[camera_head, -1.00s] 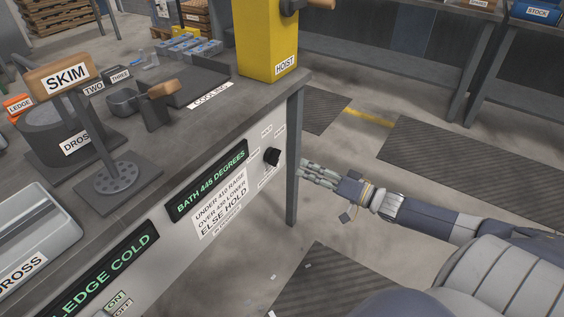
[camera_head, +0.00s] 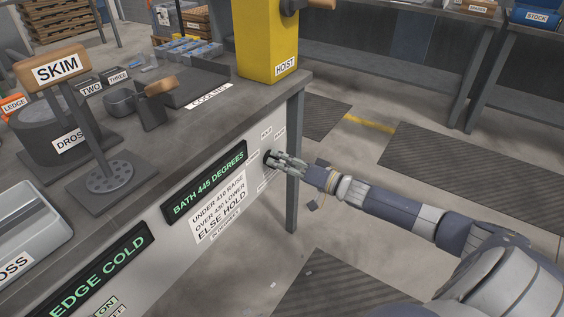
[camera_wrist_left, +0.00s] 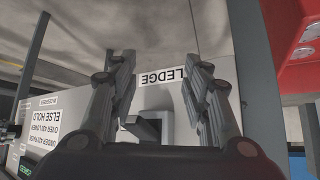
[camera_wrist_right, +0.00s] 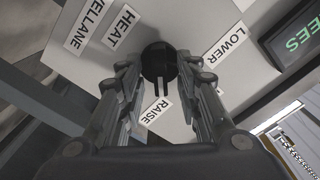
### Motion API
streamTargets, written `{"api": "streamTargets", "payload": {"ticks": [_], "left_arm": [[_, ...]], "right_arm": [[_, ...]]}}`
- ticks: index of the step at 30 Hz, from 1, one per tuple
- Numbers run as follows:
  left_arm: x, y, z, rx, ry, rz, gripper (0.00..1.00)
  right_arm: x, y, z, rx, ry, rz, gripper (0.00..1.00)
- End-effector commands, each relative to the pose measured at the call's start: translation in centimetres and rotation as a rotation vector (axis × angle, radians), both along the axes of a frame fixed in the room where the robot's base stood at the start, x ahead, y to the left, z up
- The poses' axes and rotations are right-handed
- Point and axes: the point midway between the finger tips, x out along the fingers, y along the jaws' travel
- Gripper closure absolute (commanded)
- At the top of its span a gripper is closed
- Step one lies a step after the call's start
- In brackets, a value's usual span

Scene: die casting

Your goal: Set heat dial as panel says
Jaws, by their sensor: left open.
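The black heat dial (camera_wrist_right: 159,60) sits on the light front panel, with HEAT (camera_wrist_right: 120,27), LOWER (camera_wrist_right: 224,47) and RAISE (camera_wrist_right: 156,110) labels around it. In the head view the dial (camera_head: 268,157) is partly covered by my right gripper (camera_head: 281,161). In the right wrist view my right gripper's fingers (camera_wrist_right: 158,68) are spread on both sides of the dial; contact is unclear. The display (camera_head: 206,181) reads BATH 445 DEGREES. The sign (camera_head: 218,210) appears to read under 410 raise, over 430 lower, else hold. My left gripper (camera_wrist_left: 158,68) is open and empty before a LEDGE label (camera_wrist_left: 162,77).
A second display (camera_head: 103,270) reads LEDGE COLD, cut off in the head view. The table leg (camera_head: 293,165) stands just right of the dial, near my right arm. The yellow hoist post (camera_head: 267,45) and skimmer (camera_head: 58,68) stand on the tabletop.

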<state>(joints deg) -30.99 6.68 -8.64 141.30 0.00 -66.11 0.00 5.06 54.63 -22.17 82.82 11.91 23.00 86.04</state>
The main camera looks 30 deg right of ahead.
Motion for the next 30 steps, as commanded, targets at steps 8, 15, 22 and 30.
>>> {"api": "streamTargets", "payload": {"ticks": [8, 15, 22, 30], "left_arm": [[0.0, 0.0, 0.0, 0.000, 0.001, 0.000, 0.56], [0.0, 0.0, 0.0, 0.000, 0.001, 0.000, 0.56], [-1.0, 0.4, -0.5, 0.012, 0.055, 0.004, 0.56], [-6.4, 2.1, -2.6, 0.065, 0.307, 0.025, 0.56]], "right_arm": [[0.0, 0.0, 0.0, 0.000, 0.000, 0.000, 0.91], [0.0, 0.0, 0.0, 0.000, 0.000, 0.000, 1.00], [0.0, 0.0, 0.1, -0.027, -0.011, 0.000, 1.00], [0.0, 0.1, 0.3, -0.156, -0.065, -0.001, 1.00]]}}
